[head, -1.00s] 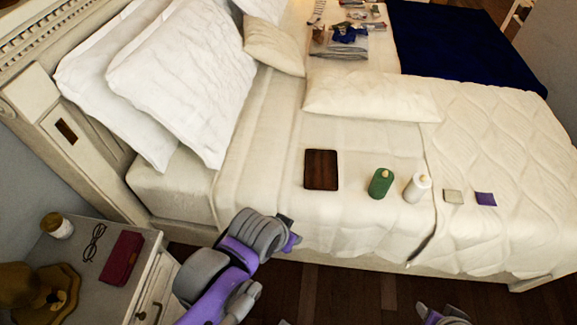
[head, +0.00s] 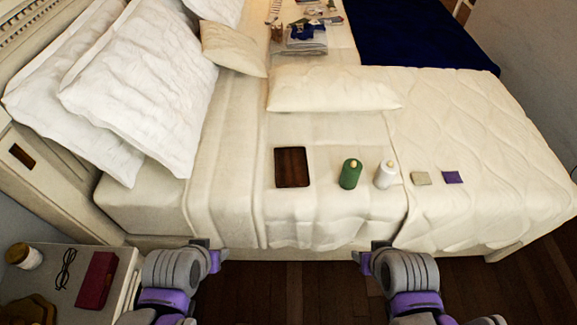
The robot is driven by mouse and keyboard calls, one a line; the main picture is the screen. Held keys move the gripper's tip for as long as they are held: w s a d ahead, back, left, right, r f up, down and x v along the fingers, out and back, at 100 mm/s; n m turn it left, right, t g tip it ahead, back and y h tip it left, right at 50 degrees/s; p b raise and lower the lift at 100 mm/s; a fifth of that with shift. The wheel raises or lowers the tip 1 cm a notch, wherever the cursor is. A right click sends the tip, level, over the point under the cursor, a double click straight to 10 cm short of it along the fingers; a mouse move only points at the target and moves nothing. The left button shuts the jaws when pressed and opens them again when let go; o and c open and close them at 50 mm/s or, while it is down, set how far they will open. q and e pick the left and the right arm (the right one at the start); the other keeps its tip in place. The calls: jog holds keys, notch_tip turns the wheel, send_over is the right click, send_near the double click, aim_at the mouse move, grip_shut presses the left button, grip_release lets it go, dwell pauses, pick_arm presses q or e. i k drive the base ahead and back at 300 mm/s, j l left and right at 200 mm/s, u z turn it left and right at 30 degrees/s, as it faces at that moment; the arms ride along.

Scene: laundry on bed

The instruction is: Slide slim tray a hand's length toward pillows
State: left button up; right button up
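The slim tray (head: 292,167) is a dark brown, nearly square flat piece lying on the cream bedcover, near the front edge of the bed. The white pillows (head: 140,85) lean at the headboard, to the left of the tray. My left gripper (head: 214,254) is at the bed's front edge, below and left of the tray and apart from it. My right gripper (head: 366,258) is at the front edge, below and right of the tray, also apart from it. The finger gaps of both grippers are too small to make out.
A green bottle (head: 350,174) and a white bottle (head: 386,174) stand just right of the tray. Beige (head: 421,178) and purple (head: 453,177) squares lie farther right. A long cushion (head: 333,88) lies behind. The cover between tray and pillows is clear.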

aim_at(291, 167)
jog(key=i+l+u, duration=0.15)
jog(key=u, duration=0.2)
jog(key=i+l+u, duration=0.15)
jog(key=u, duration=0.2)
jog(key=i+l+u, duration=0.1)
jog(key=u, duration=0.25)
jog(key=l, duration=0.1)
